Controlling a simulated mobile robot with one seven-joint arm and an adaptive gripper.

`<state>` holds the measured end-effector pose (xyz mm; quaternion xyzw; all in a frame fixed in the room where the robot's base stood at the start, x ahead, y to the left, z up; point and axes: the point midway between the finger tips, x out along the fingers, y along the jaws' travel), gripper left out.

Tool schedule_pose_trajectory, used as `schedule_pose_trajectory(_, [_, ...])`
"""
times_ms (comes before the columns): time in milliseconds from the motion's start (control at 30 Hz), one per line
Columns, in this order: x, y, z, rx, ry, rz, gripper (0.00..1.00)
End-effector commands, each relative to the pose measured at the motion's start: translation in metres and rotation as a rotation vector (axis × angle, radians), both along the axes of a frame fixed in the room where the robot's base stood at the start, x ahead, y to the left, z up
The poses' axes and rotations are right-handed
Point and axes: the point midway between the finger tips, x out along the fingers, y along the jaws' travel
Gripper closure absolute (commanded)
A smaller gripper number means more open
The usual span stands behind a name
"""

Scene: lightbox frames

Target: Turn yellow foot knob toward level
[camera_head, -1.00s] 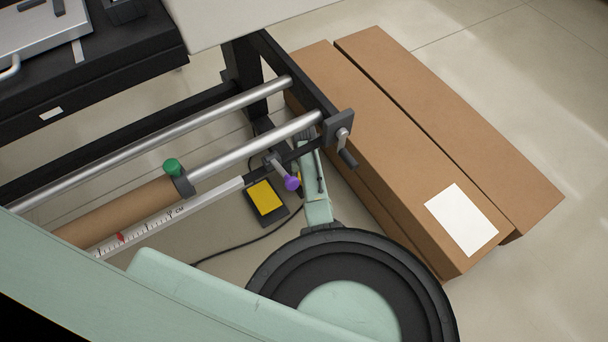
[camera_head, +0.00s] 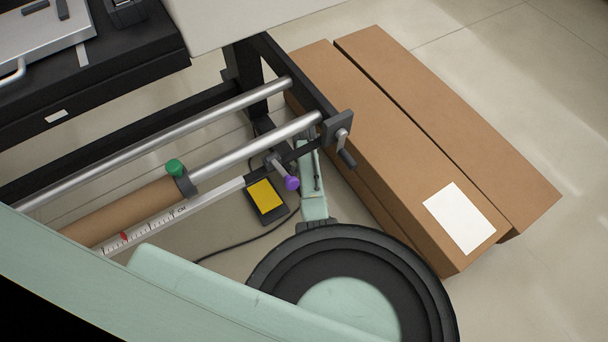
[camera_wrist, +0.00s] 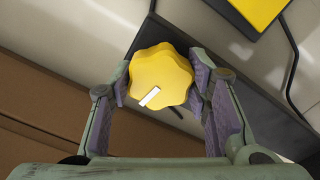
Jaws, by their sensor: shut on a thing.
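The yellow foot knob (camera_wrist: 160,72) is a lobed knob with a white line on its face, in the middle of the wrist view. The line slants, its lower end to the left and its upper end to the right. My gripper (camera_wrist: 159,82) is shut on the knob, with one purple-padded finger at its left side and one at its right. What lies behind the knob is mostly hidden.
Long cardboard boxes (camera_head: 400,140) lie right of the frame. A crank (camera_head: 343,150) and a purple knob (camera_head: 292,183) are close to my arm. A yellow-topped pedal (camera_head: 266,197) with a cable sits on the floor. A roller with a green knob (camera_head: 175,167) is at left.

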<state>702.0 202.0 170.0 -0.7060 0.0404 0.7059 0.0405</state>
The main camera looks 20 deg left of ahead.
Motion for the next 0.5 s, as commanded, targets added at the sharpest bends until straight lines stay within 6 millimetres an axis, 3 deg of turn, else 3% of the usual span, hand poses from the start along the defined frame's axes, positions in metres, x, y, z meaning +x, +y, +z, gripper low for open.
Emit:
schedule_pose_trajectory(367, [-0.0004,-0.0004,-0.0001,-0.001,0.002,-0.003,0.84])
schedule_pose_trajectory(400, [-0.0004,-0.0004,-0.0001,-0.001,0.002,-0.003,0.54])
schedule_pose_trajectory(500, [-0.0003,-0.0003,-0.0001,-0.001,0.001,-0.003,0.47])
